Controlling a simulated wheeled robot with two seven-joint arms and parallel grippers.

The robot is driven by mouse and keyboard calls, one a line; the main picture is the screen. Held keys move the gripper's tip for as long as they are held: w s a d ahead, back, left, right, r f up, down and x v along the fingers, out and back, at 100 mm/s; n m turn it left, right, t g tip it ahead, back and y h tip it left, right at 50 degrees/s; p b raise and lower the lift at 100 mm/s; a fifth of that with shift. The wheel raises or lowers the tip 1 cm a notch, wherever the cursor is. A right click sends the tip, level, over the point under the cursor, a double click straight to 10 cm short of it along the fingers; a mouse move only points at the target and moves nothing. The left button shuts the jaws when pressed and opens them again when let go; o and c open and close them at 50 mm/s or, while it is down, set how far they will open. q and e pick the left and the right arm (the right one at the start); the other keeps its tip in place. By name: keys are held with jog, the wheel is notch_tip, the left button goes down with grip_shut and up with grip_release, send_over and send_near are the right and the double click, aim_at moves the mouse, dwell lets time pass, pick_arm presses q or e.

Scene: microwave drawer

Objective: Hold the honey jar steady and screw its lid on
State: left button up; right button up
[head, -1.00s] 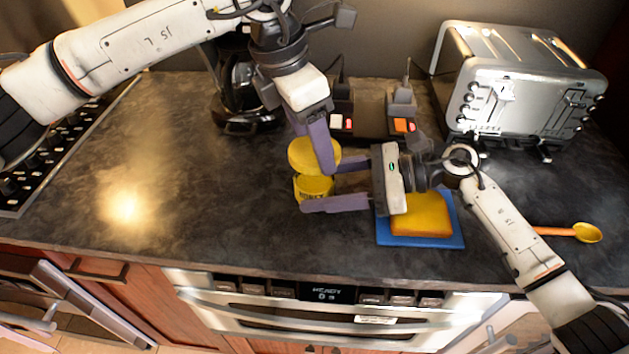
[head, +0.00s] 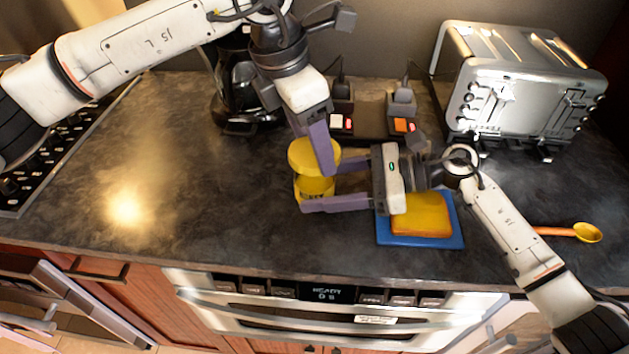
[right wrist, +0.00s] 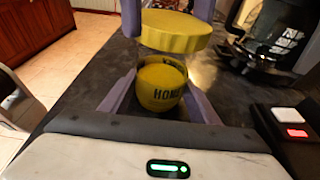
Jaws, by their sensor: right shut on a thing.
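A narrow gap shows there between lid and jar. My left gripper (head: 322,150) reaches down from above and is shut on the lid, fingers at its sides. In the head view the lid hides the jar's mouth.
A yellow sponge-like block (head: 420,214) on a blue mat (head: 446,239) lies right of the jar. A toaster (head: 525,92) stands at the back right, a coffee maker (head: 240,95) at the back left. A spoon (head: 587,232) lies at right. The left counter is clear.

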pick_arm(q)
jog(key=shift+f, duration=0.6)
dwell(1.8)
pick_arm(e)
jog(key=shift+o, duration=0.5)
jog(key=c, duration=0.7)
pick_arm(q)
jog(key=o, duration=1.1)
pick_arm(e)
jog(key=shift+c, duration=0.6)
